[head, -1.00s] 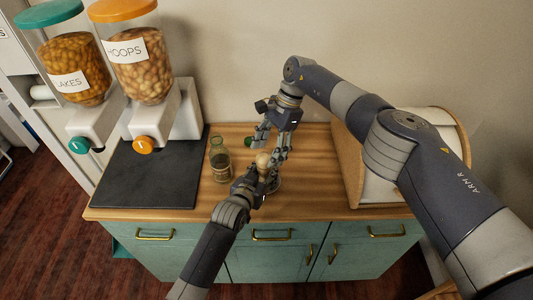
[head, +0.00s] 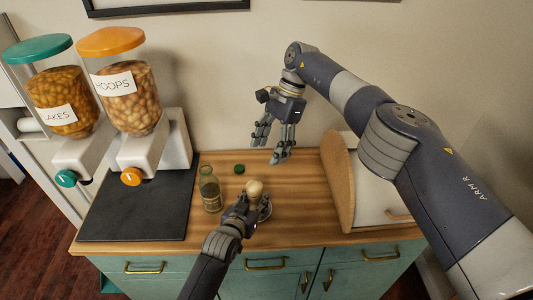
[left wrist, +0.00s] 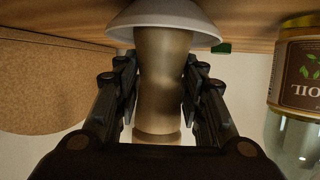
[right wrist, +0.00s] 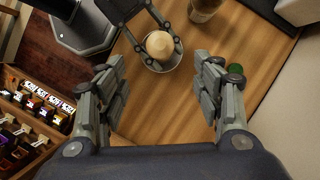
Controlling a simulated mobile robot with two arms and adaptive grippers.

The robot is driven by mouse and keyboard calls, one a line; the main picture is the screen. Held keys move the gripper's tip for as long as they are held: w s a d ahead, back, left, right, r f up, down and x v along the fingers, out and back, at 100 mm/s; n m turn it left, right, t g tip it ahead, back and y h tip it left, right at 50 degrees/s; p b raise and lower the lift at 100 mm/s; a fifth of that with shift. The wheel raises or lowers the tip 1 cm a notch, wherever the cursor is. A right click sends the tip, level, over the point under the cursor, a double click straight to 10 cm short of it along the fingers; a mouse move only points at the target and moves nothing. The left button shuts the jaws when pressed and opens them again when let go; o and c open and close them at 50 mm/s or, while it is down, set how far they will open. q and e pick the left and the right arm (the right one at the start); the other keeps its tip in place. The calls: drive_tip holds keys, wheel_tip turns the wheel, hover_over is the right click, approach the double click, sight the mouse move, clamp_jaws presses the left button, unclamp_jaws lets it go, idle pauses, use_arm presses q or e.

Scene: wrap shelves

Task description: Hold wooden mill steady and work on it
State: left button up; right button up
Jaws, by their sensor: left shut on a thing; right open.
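The wooden mill (head: 254,187) has a pale round top and stands upright on the counter in a shallow white dish (head: 265,212). My left gripper (head: 247,201) is shut on its body from the front. In the left wrist view the brown waisted mill body (left wrist: 160,65) sits between the fingers, and the dish (left wrist: 165,18) shows at the top. My right gripper (head: 267,150) is open and empty, above and behind the mill. In the right wrist view the mill's top (right wrist: 160,45) shows beyond the open fingers, apart from them.
A glass bottle (head: 210,190) stands left of the mill, with a green cap (head: 239,168) lying behind. Two cereal dispensers (head: 125,95) stand on a dark mat (head: 135,215) at left. A wooden-sided bin (head: 340,180) is at right. Bare counter lies between mill and bin.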

sight(254, 183)
drive_tip(key=s+a+r+m+t+h, duration=0.1)
drive_tip(key=a+m+h, duration=0.1)
drive_tip(key=m, duration=1.6)
drive_tip(key=s+a+m+t+h, duration=0.2)
drive_tip(key=a+m, duration=0.1)
drive_tip(key=m, duration=1.5)
drive_tip(key=f, duration=1.2)
drive_tip(key=shift+d, duration=0.2)
drive_tip(key=c, duration=1.1)
